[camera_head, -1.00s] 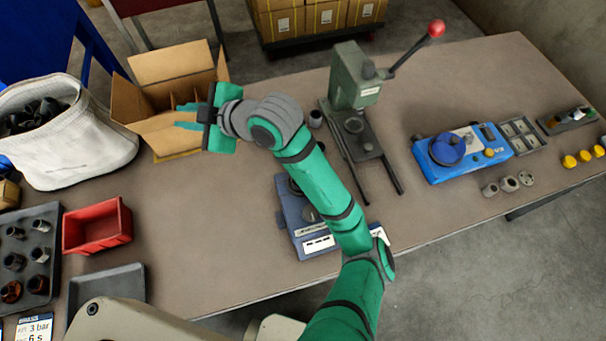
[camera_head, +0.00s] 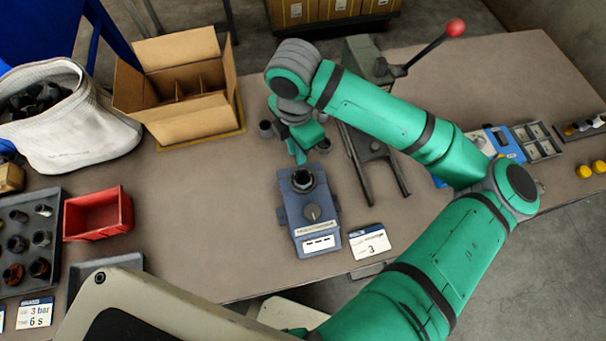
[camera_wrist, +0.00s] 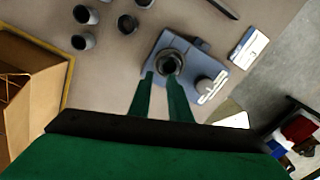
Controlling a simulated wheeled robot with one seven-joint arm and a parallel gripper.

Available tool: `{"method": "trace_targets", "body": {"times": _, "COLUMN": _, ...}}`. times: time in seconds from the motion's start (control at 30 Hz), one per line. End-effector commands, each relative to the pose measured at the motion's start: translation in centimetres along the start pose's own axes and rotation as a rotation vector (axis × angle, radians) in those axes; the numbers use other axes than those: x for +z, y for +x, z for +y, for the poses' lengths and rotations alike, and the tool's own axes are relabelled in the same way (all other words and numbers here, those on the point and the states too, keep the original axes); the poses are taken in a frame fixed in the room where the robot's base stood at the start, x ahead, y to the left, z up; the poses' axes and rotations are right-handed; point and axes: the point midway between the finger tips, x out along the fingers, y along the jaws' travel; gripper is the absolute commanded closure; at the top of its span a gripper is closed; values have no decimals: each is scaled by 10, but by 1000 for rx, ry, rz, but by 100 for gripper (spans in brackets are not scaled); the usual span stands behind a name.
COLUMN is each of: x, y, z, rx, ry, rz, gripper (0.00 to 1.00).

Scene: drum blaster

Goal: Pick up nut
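A dark round nut (camera_head: 302,180) sits on top of the blue-grey device (camera_head: 320,232) at the middle of the bench. In the wrist view the nut (camera_wrist: 169,64) shows as a dark ring with a hole, just beyond my fingertips. My gripper (camera_head: 301,160) points down behind the nut in the head view. In the wrist view my gripper (camera_wrist: 161,77) has its two green fingers apart with nothing held between them. I cannot tell how far above the nut the fingertips are.
Several dark round parts (camera_wrist: 85,14) stand near the device. A green-grey lever press (camera_head: 362,62) is behind my arm. An open cardboard box (camera_head: 195,117), a red bin (camera_head: 98,215) and a white sack (camera_head: 75,140) are at left. Bench space left of the device is clear.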

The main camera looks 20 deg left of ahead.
Motion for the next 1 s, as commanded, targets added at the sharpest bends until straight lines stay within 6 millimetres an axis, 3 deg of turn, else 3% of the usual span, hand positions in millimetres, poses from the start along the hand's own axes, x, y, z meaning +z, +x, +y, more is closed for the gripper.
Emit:
{"method": "trace_targets", "body": {"times": 0.2, "x": 3, "y": 31, "z": -2, "rx": 2, "ry": 9, "rz": 2, "gripper": 83}}
{"method": "trace_targets", "body": {"times": 0.47, "x": 1, "y": 49, "z": -1, "rx": 2, "ry": 4, "rz": 2, "gripper": 83}}
{"method": "trace_targets", "body": {"times": 0.73, "x": -1, "y": 84, "z": -1, "rx": 3, "ry": -4, "rz": 3, "gripper": 83}}
{"method": "trace_targets", "body": {"times": 1.0, "x": 0, "y": 92, "z": -1, "rx": 5, "ry": -3, "rz": 2, "gripper": 83}}
